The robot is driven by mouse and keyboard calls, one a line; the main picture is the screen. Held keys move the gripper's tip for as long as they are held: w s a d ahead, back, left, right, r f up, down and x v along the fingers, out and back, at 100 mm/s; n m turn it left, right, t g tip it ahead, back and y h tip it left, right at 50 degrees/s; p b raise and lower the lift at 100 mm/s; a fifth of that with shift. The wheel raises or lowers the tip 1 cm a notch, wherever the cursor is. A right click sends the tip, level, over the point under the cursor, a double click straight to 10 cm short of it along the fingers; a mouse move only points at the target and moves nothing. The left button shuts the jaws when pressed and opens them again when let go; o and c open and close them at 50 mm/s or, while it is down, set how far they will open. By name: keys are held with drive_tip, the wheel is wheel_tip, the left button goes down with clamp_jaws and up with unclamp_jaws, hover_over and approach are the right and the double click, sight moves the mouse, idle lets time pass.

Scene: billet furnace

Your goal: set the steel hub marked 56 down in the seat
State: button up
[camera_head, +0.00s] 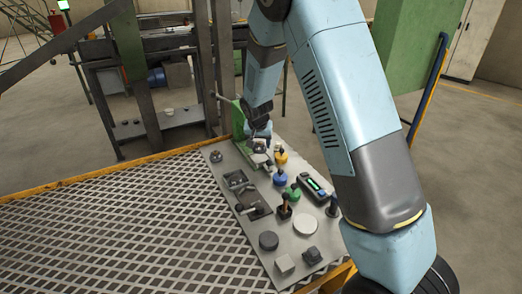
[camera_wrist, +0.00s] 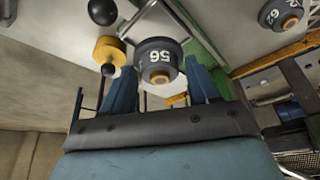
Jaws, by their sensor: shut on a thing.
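The steel hub marked 56 (camera_wrist: 160,58) is a dark grey cylinder with a copper-coloured centre. In the wrist view its number appears upside down. My gripper (camera_wrist: 163,75) has its blue fingers on either side of the hub and is shut on it. In the head view my gripper (camera_head: 258,141) is at the far end of the grey work plate (camera_head: 237,225), low beside a green upright. A pale metal frame (camera_wrist: 179,14) lies just beyond the hub in the wrist view. I cannot tell whether this is the seat, or whether the hub touches it.
A second dark hub, marked 62 (camera_wrist: 283,14), stands to the right in the wrist view. Mesh decking lies left.

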sight(260, 149)
drive_tip(key=shift+w+f, duration=0.5)
drive_tip(key=shift+f, duration=1.55)
drive_tip(key=shift+f, duration=0.1)
drive_tip(key=o, duration=1.4)
